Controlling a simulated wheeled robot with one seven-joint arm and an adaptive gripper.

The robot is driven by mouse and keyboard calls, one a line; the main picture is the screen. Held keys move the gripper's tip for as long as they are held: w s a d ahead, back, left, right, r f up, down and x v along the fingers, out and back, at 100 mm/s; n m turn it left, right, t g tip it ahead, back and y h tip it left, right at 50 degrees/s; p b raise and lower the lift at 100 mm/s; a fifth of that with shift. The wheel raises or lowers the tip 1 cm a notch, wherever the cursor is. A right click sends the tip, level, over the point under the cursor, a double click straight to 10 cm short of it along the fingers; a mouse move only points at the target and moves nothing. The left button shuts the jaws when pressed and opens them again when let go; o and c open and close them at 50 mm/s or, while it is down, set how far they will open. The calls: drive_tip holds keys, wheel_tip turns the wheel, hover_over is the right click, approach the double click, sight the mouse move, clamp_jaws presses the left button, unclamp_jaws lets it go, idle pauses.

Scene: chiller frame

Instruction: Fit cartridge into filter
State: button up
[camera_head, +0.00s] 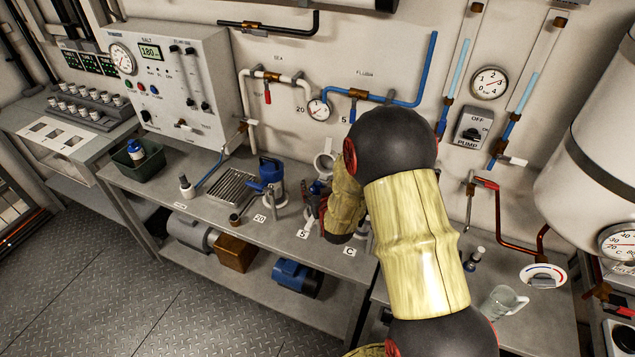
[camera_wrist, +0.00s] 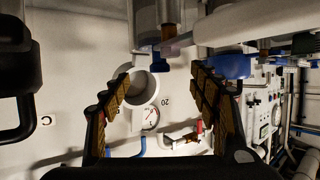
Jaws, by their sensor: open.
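My gripper (camera_wrist: 165,110) is open, its two padded fingers standing wide apart in the wrist view. I see nothing held between them. In the head view my gripper (camera_head: 318,208) is above the bench near the labels 5 and C, partly hidden by my arm. A white ring-shaped fitting (camera_head: 325,160), perhaps part of the filter, is on the wall side; it also shows beyond the fingers in the wrist view (camera_wrist: 142,88). A blue housing (camera_head: 270,172) stands left of my gripper on the bench. I cannot identify the cartridge with certainty; my arm hides part of the bench.
The bench (camera_head: 175,183) carries a metal grate (camera_head: 234,187), a dark green bin (camera_head: 138,157) and labels 20, 5 and C. Pipes and a gauge (camera_head: 318,109) are on the wall behind. A clear jug (camera_head: 502,303) stands at the right. The bench front has some free room.

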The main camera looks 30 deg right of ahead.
drive_tip(key=s+a+r+n+g+y, duration=0.1)
drive_tip(key=s+a+r, duration=0.5)
drive_tip(key=r, duration=0.2)
drive_tip(key=s+a+r+n+g+y, duration=0.1)
drive_tip(key=s+a+r+g+y, duration=0.1)
drive_tip(key=s+a+r, duration=0.6)
drive_tip(key=s+a+r+g, duration=0.1)
drive_tip(key=s+r, duration=0.2)
drive_tip(key=s, duration=0.4)
drive_tip(key=s+a+r+n+g, duration=0.1)
drive_tip(key=s+a+r, duration=0.1)
drive_tip(key=s, duration=0.4)
drive_tip(key=s+a+r+g+y, duration=0.1)
drive_tip(key=s+r+g, duration=0.1)
drive_tip(key=s, duration=0.5)
drive_tip(key=shift+s+a+r+n+p, duration=0.2)
drive_tip(key=shift+s+r+n+p, duration=0.15)
drive_tip(key=shift+r, duration=0.45)
wheel_tip(320, 180, down, 2)
drive_tip(key=shift+f+b, duration=0.15)
drive_tip(key=shift+b, duration=1)
